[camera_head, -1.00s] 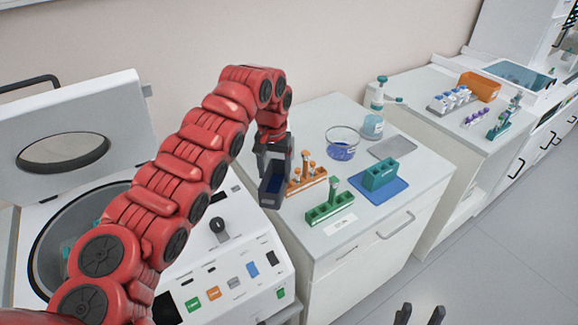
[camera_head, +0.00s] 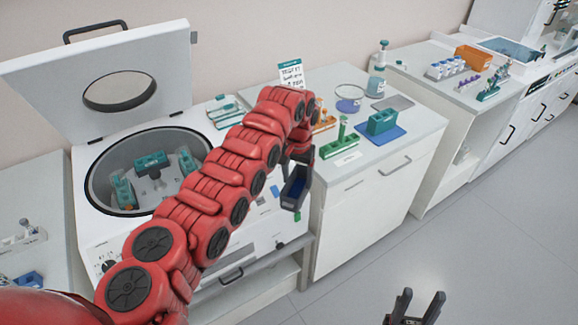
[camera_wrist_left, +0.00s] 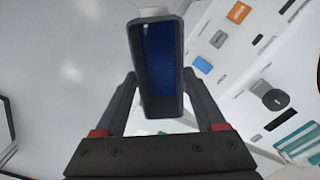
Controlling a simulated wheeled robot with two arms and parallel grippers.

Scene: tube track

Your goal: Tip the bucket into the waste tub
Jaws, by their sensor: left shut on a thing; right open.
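A dark grey centrifuge bucket (camera_head: 294,188) with a blue inside is held by my left gripper (camera_head: 298,160), in front of the centrifuge's right end. In the left wrist view the bucket (camera_wrist_left: 160,60) sits between the two fingers of the left gripper (camera_wrist_left: 159,88), which is shut on it. Its open side shows there, and I see only the blue inside and a white piece at its far end. My right gripper (camera_head: 413,305) is open and empty at the bottom of the head view. I cannot make out a waste tub for certain.
The open centrifuge (camera_head: 100,205) stands left, lid up, with teal-topped buckets in its rotor. On the counter are a glass bowl (camera_head: 350,98), a green rack (camera_head: 338,148), a teal block on a blue mat (camera_head: 382,135) and a bottle (camera_head: 377,80). Floor at lower right is clear.

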